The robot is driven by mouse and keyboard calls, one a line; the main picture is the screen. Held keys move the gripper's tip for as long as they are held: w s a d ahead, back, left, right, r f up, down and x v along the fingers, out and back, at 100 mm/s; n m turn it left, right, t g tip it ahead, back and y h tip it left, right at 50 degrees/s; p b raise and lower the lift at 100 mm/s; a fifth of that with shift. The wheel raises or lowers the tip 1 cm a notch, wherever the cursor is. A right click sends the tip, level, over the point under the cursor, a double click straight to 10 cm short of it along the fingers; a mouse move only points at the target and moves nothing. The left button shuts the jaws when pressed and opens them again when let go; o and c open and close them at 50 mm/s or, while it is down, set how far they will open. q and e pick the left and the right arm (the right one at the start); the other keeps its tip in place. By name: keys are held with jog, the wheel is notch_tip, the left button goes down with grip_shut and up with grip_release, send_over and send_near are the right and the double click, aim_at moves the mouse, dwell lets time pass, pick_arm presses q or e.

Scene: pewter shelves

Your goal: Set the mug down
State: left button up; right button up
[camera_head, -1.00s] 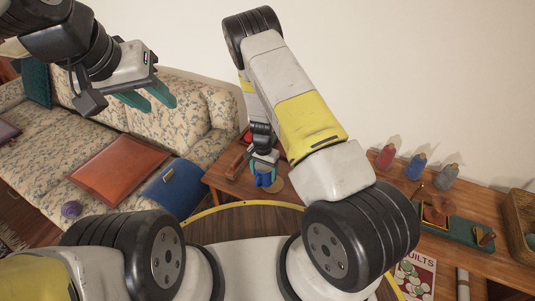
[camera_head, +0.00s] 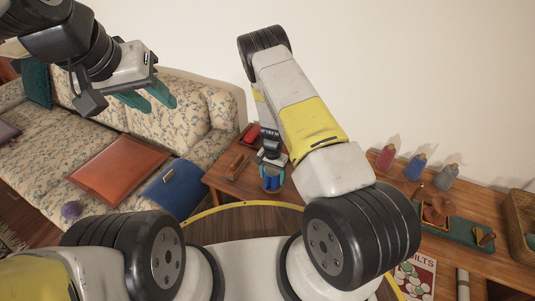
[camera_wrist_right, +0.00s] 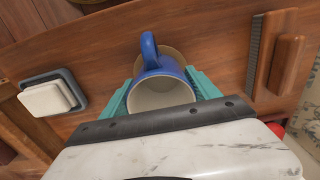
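The blue mug (camera_head: 271,183) is at my right gripper (camera_head: 272,172), over the small wooden table. In the right wrist view the mug (camera_wrist_right: 163,84) shows its cream inside and its blue handle, which points away from the wrist. The teal fingers of the right gripper (camera_wrist_right: 162,95) press on both sides of it. A round tan coaster (camera_wrist_right: 178,56) shows partly behind and under the mug. I cannot tell whether the mug's base touches it. My left gripper (camera_head: 148,97) is open and empty, up above the sofa.
On the small table (camera_head: 222,178) lie a brown wooden block (camera_head: 237,164) and a red object (camera_head: 250,133). A white block in a grey dish (camera_wrist_right: 50,95) sits left in the wrist view. Several items, including a blue bottle (camera_head: 415,166), stand on the right-hand surface.

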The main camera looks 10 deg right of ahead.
jog(key=o, duration=0.4)
jog(key=s+a+r+n+t+y, duration=0.1)
jog(key=s+r+n+y, duration=0.15)
jog(key=r, duration=1.85)
jog(key=s+a+r+n+t+y, duration=0.15)
jog(key=s+r, duration=0.25)
jog(key=r, duration=1.6)
jog(key=s+d+r+n+t, duration=0.1)
jog(key=s+r, duration=0.3)
jog(key=s, duration=0.2)
jog(key=s+d+r+n+t+h, duration=0.1)
jog(key=s+d+r, duration=0.1)
jog(key=s+r, duration=0.3)
jog(key=s+d+r+n+t, duration=0.1)
jog(key=s+d+r, duration=0.1)
jog(key=s+r, duration=0.3)
jog(key=shift+s+t+h, duration=0.35)
jog(key=shift+s+h, duration=0.05)
jog(key=shift+s, duration=1.1)
